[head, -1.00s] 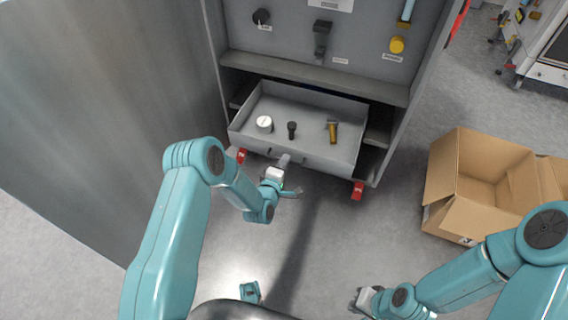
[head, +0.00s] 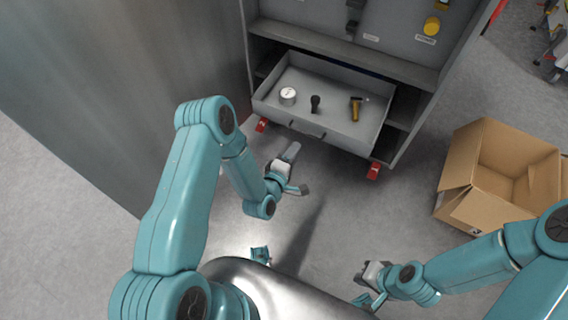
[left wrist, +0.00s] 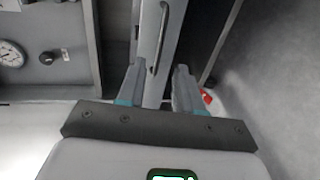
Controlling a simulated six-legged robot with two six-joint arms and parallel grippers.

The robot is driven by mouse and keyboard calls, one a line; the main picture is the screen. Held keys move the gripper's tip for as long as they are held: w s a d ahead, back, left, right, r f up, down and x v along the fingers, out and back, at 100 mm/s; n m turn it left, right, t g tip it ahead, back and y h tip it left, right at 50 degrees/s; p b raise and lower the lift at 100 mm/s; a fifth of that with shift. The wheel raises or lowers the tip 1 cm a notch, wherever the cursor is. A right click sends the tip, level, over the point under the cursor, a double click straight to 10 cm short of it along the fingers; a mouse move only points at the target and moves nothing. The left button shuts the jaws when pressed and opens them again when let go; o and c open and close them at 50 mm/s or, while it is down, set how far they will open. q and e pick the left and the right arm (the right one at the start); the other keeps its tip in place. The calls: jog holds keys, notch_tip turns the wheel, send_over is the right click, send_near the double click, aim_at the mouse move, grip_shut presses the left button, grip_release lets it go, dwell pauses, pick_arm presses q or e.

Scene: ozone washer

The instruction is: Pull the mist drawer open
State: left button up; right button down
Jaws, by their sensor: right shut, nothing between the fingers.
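The grey mist drawer (head: 352,142) stands pulled out of the lower part of the grey cabinet. Its dark bar handle (head: 307,130) is on the front panel and also shows in the left wrist view (left wrist: 160,38). My left gripper (head: 299,171) is open and empty, a short way in front of the drawer front. In the left wrist view, its two fingers (left wrist: 158,88) are spread, with the handle beyond them and nothing held. My right gripper (head: 366,286) is low at the right, shut and empty, far from the drawer.
Inside the drawer are a white round item (head: 288,96), a black item (head: 315,104) and a yellow-and-black item (head: 355,108). Red feet (head: 374,171) are under the cabinet. An open cardboard box (head: 490,180) stands at the right. Floor before the drawer is clear.

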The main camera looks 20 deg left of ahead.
pick_arm(q)
jog(key=p+v, duration=0.1)
jog(key=v, duration=0.6)
jog(key=shift+s+d, duration=0.1)
notch_tip(320, 180, up, 5)
jog(key=w+d+m+h, duration=0.1)
jog(key=w+d+m, duration=0.1)
jog(key=w, duration=0.1)
jog(key=s+d+f+m+g+h, duration=0.1)
jog(key=s+d+f+m+g, duration=0.25)
jog(key=s+m+g, duration=0.6)
jog(key=s+d+f+m+g+h, duration=0.15)
jog(key=s+f+m+g, duration=0.35)
jog(key=s, duration=0.7)
notch_tip(320, 180, up, 22)
jog(key=p, duration=2.2)
jog(key=shift+w+n+g, duration=0.3)
jog(key=shift+n+g, duration=0.05)
jog(key=shift+n, duration=0.1)
